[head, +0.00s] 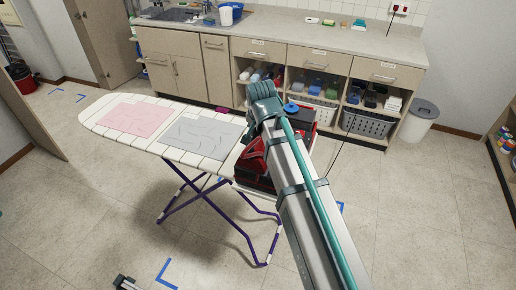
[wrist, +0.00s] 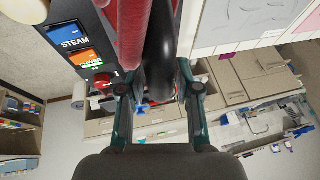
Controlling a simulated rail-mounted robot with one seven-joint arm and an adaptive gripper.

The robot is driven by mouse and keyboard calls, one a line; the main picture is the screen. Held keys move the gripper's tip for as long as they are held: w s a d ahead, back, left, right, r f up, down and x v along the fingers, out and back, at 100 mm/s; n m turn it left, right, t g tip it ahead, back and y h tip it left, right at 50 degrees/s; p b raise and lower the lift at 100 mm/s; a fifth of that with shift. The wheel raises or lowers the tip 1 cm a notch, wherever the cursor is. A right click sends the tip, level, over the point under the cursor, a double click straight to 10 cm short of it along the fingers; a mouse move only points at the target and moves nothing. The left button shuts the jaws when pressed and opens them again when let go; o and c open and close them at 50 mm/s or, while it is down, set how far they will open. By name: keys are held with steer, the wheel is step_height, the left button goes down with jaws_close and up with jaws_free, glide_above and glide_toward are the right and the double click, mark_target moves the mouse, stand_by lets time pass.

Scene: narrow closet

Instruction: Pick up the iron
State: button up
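The red and black iron with its station (head: 250,172) sits at the right end of the ironing board (head: 112,138). My arm hides part of it in the head view. In the wrist view, a black rounded bar (wrist: 160,55), which looks like the iron's handle, runs beside a red body (wrist: 130,30) and a dark panel marked STEAM and POWER. My gripper (wrist: 157,88) has its fingers apart, one on each side of the bar's end. Gaps show between the fingers and the bar. I cannot tell how far the fingertips reach along it.
A grey cloth (head: 200,138) and a pink cloth (head: 133,117) lie flat on the board. Behind stands a counter (head: 290,38) with shelves and baskets (head: 365,123). A grey bin (head: 418,122) stands at right. A cord hangs right of my arm. Floor around is mostly clear.

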jaws_close()
steer(key=shift+w+r, duration=0.1)
